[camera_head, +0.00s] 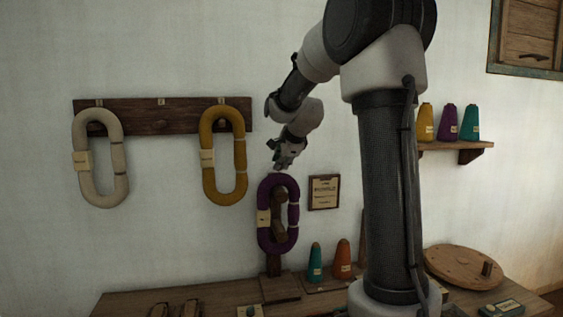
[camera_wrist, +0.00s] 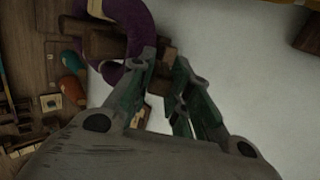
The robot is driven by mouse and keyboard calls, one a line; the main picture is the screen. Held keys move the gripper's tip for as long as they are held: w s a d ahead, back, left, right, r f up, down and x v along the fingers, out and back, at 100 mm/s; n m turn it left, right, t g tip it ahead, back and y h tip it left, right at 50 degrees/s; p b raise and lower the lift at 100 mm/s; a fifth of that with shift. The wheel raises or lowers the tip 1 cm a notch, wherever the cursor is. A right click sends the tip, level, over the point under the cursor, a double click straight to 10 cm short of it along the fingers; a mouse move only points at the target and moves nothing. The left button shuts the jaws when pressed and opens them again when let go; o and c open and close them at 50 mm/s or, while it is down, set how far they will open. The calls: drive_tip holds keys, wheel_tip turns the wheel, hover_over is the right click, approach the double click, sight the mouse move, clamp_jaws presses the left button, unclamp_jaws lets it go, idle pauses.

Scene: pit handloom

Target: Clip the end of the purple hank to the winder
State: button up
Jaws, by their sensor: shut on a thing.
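The purple hank (camera_head: 264,232) hangs as an upright loop around a brown wooden holder (camera_head: 279,212) against the wall. My gripper (camera_head: 286,160) is just above the top of the loop, pointing down. In the wrist view, the purple hank (camera_wrist: 138,22) curves around a brown block, and its lower part reaches the left finger. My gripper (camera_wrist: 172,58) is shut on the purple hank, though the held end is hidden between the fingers. A round wooden disc with a short peg (camera_head: 463,264) lies on the bench at the right; I cannot tell whether it is the winder.
A cream hank (camera_head: 83,185) and a yellow hank (camera_head: 208,180) hang from a wall rail (camera_head: 160,113). A shelf (camera_head: 440,145) holds more cones.

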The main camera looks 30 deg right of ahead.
drive_tip(key=shift+r, duration=0.1)
drive_tip(key=shift+r, duration=2.45)
drive_tip(key=shift+a+f, duration=0.1)
